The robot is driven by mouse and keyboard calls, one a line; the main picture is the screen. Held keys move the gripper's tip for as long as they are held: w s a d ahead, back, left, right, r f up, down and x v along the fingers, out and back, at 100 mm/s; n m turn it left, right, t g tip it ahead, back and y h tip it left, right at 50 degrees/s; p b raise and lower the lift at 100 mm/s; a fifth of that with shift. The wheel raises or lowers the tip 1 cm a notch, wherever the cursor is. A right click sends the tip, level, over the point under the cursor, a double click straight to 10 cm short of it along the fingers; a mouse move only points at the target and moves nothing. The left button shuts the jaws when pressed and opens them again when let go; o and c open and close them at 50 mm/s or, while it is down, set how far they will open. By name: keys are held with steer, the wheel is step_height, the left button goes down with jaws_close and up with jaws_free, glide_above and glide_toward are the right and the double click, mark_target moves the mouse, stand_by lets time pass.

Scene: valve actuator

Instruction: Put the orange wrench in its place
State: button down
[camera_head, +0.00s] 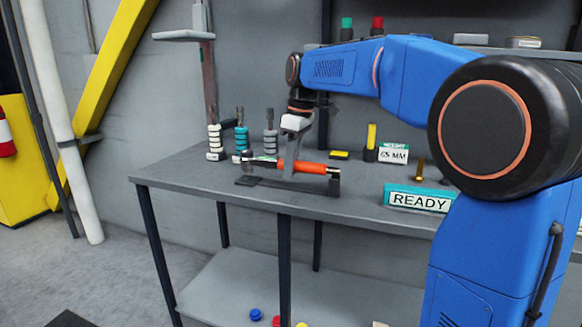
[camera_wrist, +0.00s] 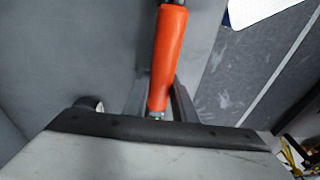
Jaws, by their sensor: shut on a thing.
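My gripper (camera_head: 289,166) comes down from above and is shut on the wrench near the inner end of the handle; the fingers also show in the wrist view (camera_wrist: 158,102). A dark low holder (camera_head: 268,184) with an upright at its right end is just under the wrench. I cannot tell whether the wrench touches it.
Ringed posts in white (camera_head: 215,143), teal (camera_head: 241,139) and grey (camera_head: 270,143) stand behind to the left. A "65 MM" sign (camera_head: 394,154), a yellow-topped block (camera_head: 371,143) and a "READY" sign (camera_head: 419,198) stand to the right. The grey bench's (camera_head: 215,190) front left is clear.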

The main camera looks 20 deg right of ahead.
steer(key=shift+f, duration=1.1)
stand_by(0.3)
steer(key=c, duration=1.4)
jaws_free()
steer(key=shift+f, duration=0.1)
steer(key=r, duration=0.5)
steer(key=d+r, duration=0.1)
steer(key=r, duration=0.5)
steer(key=s+d+r, duration=0.1)
steer(key=r, duration=0.5)
steer(key=shift+d+r, duration=0.15)
steer(key=shift+d, duration=0.1)
steer(key=s+d+f+m+t, duration=0.1)
steer(key=s+f+m, duration=0.2)
steer(key=s+f, duration=0.7)
steer(key=s+d+f+m+t+h, duration=0.1)
steer(key=s+f+m, duration=0.3)
steer(key=s+f, duration=0.7)
steer(key=s+d+f+m+t, duration=0.2)
steer(key=s+f+m, duration=0.1)
steer(key=s+f, duration=0.8)
steer(key=shift+s+d+f+m+h, duration=0.1)
steer(key=shift+f+m+h, duration=0.1)
steer(key=shift+f, duration=0.25)
steer(key=shift+s+d+f+m+h, duration=0.1)
steer(key=shift+f+m+h, duration=0.1)
steer(key=shift+f, duration=0.25)
